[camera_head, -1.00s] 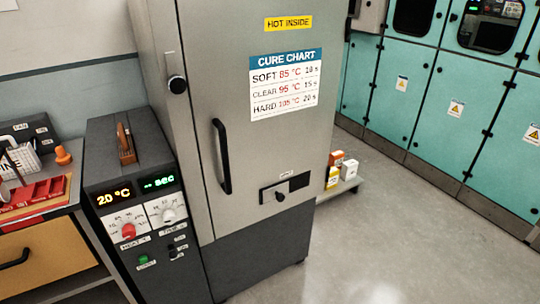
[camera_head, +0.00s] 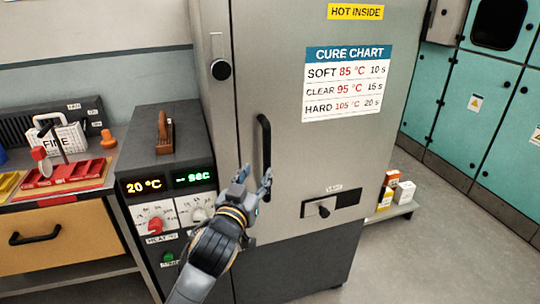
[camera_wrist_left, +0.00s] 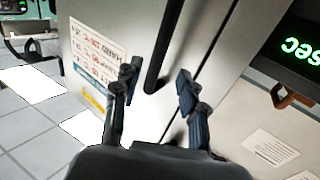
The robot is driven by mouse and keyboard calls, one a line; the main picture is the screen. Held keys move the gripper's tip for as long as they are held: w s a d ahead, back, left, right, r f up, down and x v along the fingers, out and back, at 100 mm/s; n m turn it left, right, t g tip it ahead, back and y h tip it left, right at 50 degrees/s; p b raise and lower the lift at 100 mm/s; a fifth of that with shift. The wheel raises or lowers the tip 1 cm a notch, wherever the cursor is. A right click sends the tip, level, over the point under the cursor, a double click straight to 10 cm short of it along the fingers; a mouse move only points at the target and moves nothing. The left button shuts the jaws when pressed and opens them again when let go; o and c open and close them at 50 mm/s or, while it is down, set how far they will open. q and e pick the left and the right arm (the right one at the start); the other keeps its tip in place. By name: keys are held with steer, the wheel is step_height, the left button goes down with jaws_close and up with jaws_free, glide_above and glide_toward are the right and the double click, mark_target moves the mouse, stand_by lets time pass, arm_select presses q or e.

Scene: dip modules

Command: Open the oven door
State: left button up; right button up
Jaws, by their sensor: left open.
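The oven is a tall grey cabinet with a closed door (camera_head: 290,160) that carries a cure chart and a "HOT INSIDE" label. Its black vertical handle (camera_head: 264,143) is on the door's left side. My left gripper (camera_head: 258,180) is open in front of the handle's lower part. In the left wrist view the handle (camera_wrist_left: 165,45) comes down between the two spread fingers (camera_wrist_left: 157,82) of the gripper, and I cannot tell whether they touch it. My right gripper is not in view.
A control box (camera_head: 168,150) reading 20 °C stands left of the oven. A workbench with a drawer (camera_head: 45,235) is at far left. Small boxes (camera_head: 400,193) sit on a low shelf right of the oven. The floor at right is clear.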

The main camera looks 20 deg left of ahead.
mark_target(266, 158)
arm_select(q)
steer(key=w, duration=0.9)
steer(key=shift+w, duration=0.2)
jaws_close()
